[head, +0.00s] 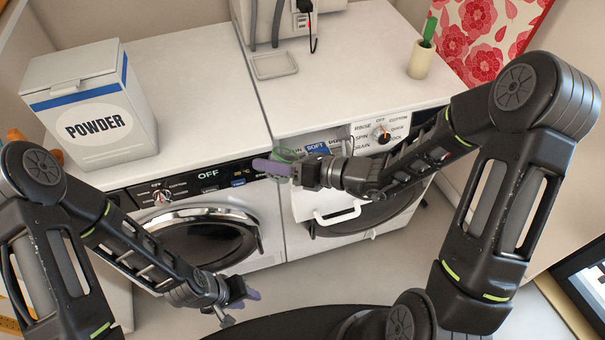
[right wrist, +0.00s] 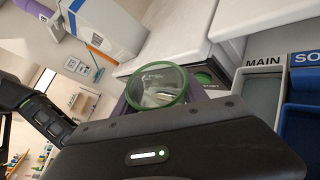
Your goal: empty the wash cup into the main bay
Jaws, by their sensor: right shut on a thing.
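The wash cup, clear with a green rim, is held in my right gripper (head: 272,167). It shows in the head view (head: 287,154) and in the right wrist view (right wrist: 160,88), where its open mouth is visible. Something pale shows inside, but I cannot tell what or how much. The main bay (right wrist: 262,94) is the grey compartment labelled MAIN, right of the cup in the right wrist view and apart from it. In the head view the gripper and cup partly hide that bay. My left gripper (head: 237,302) is low, away from the machines; its finger gap is unclear.
The blue SOFT compartment (right wrist: 304,125) adjoins the main bay. The open drawer has a white front handle (head: 340,215). A powder box (head: 92,105) stands on the left machine top. A shallow tray (head: 274,66) and cream holder (head: 420,60) stand farther back.

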